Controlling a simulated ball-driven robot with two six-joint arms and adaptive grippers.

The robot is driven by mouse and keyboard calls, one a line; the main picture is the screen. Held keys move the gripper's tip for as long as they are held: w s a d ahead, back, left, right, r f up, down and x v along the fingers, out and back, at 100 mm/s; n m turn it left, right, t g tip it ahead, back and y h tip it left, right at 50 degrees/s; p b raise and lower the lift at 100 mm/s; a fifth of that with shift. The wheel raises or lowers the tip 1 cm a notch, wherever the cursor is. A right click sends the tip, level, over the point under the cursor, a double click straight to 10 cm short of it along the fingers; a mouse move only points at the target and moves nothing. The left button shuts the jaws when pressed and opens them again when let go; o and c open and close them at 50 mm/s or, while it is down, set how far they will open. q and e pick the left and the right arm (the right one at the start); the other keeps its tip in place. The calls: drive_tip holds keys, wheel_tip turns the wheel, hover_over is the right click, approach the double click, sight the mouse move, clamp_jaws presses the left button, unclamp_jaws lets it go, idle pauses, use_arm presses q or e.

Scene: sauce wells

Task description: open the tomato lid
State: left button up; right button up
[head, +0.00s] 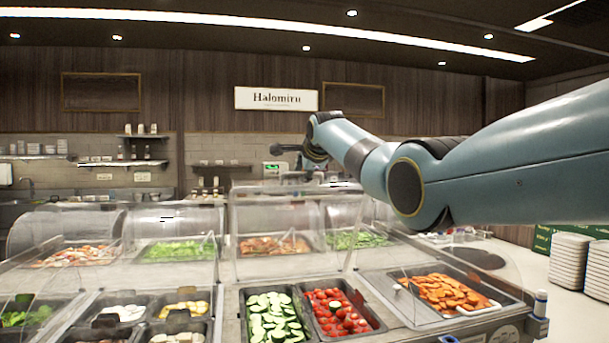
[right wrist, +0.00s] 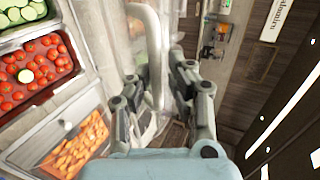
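My right gripper (head: 290,158) is high above the counter, beyond the wells. In the right wrist view its two fingers (right wrist: 158,82) are apart, with a pale curved bar (right wrist: 153,40) running between them, nearer the left finger. My left gripper is out of view.
Cucumber slices (head: 268,316) lie left of the tomatoes. Orange carrot pieces (head: 445,292) lie to the right under a clear lid (head: 400,312). More clear covers stand over the back row. Stacked white trays (head: 570,265) are at the far right.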

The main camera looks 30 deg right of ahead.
drive_tip(key=shift+o, duration=0.2)
drive_tip(key=shift+s+r, duration=0.15)
drive_tip(key=v, duration=1.1)
drive_tip(key=shift+s+a, duration=0.15)
drive_tip(key=shift+s, duration=0.25)
